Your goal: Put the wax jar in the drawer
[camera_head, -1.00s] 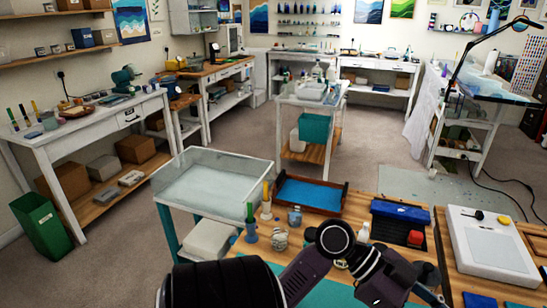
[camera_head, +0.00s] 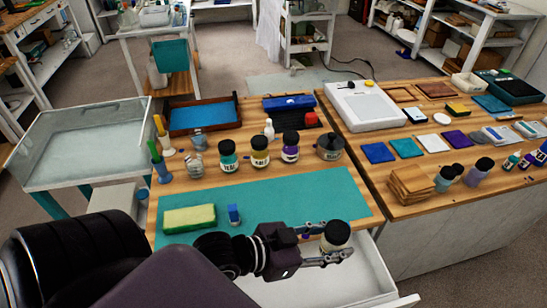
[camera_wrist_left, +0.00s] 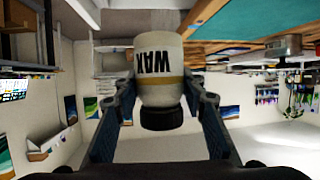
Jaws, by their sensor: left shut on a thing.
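The wax jar (camera_head: 336,237), a pale jar with a black lid, is between the fingers of my left gripper (camera_head: 328,258). The left wrist view shows the fingers on both sides of the jar (camera_wrist_left: 160,80), with its WAX label upside down in that picture. The gripper is shut on it. The open white drawer (camera_head: 345,284) juts out below the front of the workbench. The jar appears over the drawer, near the bench's front edge; its exact height above the drawer floor is unclear. My arm covers the drawer's left part. My right gripper is out of view.
A teal mat (camera_head: 290,195) lies on the bench with a yellow-green sponge (camera_head: 188,217) and a small blue block (camera_head: 234,214). Several dark-lidded jars stand behind it. A second bench with a white panel (camera_head: 365,106) and a stack of wooden coasters (camera_head: 411,185) is at right.

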